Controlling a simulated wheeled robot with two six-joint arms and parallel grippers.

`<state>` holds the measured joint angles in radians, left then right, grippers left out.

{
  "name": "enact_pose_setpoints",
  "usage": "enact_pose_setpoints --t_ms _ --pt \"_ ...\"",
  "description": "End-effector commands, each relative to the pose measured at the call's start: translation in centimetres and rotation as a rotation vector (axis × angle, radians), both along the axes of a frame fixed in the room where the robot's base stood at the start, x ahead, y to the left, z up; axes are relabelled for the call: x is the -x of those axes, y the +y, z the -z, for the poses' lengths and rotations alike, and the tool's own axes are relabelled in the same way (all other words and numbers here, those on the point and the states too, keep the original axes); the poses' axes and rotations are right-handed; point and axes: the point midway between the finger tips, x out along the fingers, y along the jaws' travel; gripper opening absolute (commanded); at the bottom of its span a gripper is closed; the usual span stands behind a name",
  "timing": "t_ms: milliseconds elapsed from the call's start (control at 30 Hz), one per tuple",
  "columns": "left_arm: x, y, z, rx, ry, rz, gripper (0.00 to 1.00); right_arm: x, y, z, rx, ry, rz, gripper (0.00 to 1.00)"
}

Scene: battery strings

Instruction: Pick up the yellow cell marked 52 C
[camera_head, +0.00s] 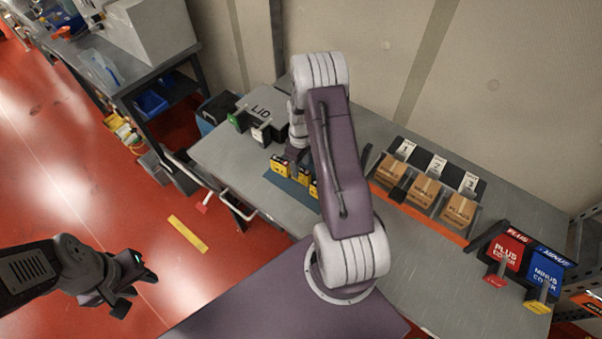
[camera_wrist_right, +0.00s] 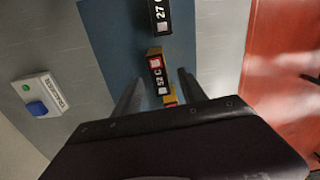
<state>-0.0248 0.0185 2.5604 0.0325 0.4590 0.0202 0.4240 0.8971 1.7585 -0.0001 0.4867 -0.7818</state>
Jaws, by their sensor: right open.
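The yellow cell marked 52 C (camera_wrist_right: 157,66) stands on a blue mat (camera_wrist_right: 118,50) in the right wrist view, with a black label and yellow ends. My right gripper (camera_wrist_right: 160,78) is open, one finger on each side of this cell with visible gaps; contact cannot be made out. A cell marked 27 C (camera_wrist_right: 159,14) stands farther up. In the head view, yellow cells (camera_head: 280,166) show by my right gripper (camera_head: 293,157), partly hidden by my right arm; their marks are too small to read. My left gripper (camera_head: 130,287) looks open and empty, above the red floor.
A box marked LID (camera_head: 261,112) stands behind the cells. Brown boxes (camera_head: 424,189) sit in numbered slots to the right. The plus cover (camera_head: 508,254) and minus cover (camera_head: 547,275) stand at the far right. A small charger-like box (camera_wrist_right: 40,95) lies left in the wrist view.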

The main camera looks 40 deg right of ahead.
Motion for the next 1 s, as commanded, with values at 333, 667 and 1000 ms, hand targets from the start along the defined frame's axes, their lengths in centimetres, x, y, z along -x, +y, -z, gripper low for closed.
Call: enact_pose_setpoints --t_ms 333,667,1000 --pt "0.0 0.0 -2.1 0.0 0.0 0.0 0.36 0.6 0.0 3.0 -0.002 0.005 0.0 0.49" --pt "0.0 0.0 -2.4 0.0 0.0 0.0 0.36 0.4 0.0 5.9 0.001 -0.001 -0.001 0.49" --pt "0.0 0.0 -2.4 0.0 0.0 0.0 0.36 0.5 0.0 5.9 0.001 -0.001 -0.001 0.0"
